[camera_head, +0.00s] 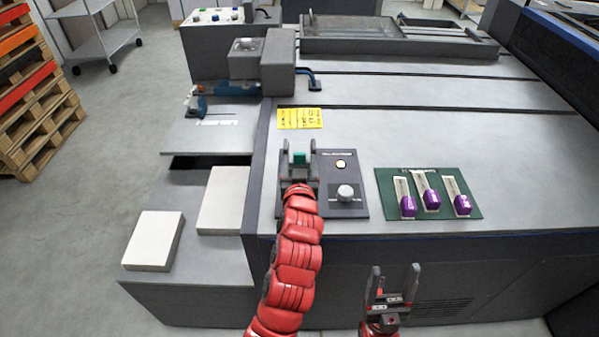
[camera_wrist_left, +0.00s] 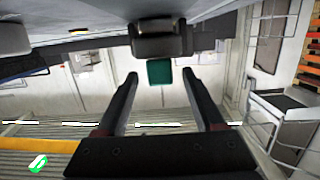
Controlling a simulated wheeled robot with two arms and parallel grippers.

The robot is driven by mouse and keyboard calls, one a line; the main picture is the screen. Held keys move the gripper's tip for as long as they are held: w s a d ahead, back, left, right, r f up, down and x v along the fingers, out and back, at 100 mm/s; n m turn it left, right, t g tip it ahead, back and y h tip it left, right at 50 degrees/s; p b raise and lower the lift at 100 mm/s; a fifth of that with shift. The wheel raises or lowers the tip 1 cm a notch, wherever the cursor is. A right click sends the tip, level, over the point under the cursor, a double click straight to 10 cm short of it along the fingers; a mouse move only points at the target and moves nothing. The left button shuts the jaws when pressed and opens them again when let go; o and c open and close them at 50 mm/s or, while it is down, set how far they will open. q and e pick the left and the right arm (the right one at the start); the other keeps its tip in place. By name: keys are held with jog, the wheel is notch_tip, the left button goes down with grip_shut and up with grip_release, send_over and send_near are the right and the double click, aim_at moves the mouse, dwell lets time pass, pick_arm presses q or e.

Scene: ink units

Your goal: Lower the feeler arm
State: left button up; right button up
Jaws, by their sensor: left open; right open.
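My left gripper (camera_head: 299,148) is open over the dark control panel (camera_head: 330,208). A green block-shaped control (camera_head: 299,158) shows between its fingers; the left wrist view also shows the green piece (camera_wrist_left: 159,72) under a dark block, ahead of the fingers and apart from them. My right gripper (camera_head: 394,270) is open and empty in front of the machine's front face. A blue lever (camera_head: 309,77) sticks out right of a grey housing (camera_head: 278,65), and a blue bar (camera_head: 232,88) sits left of it. I cannot tell which is the feeler arm.
A green board (camera_head: 385,190) with purple sliders lies to the right. A yellow label (camera_head: 300,118) is behind. White stacks (camera_head: 153,240) stand at the left; the worktop between is clear.

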pick_arm(q)
jog(key=s, duration=0.5)
jog(key=s+r+b, duration=0.1)
jog(key=s, duration=0.2)
jog(key=shift+d, duration=0.1)
jog(key=s+r+p, duration=0.1)
jog(key=s+p, duration=0.6)
jog(key=s, duration=0.2)
jog(key=shift+r+p, duration=0.4)
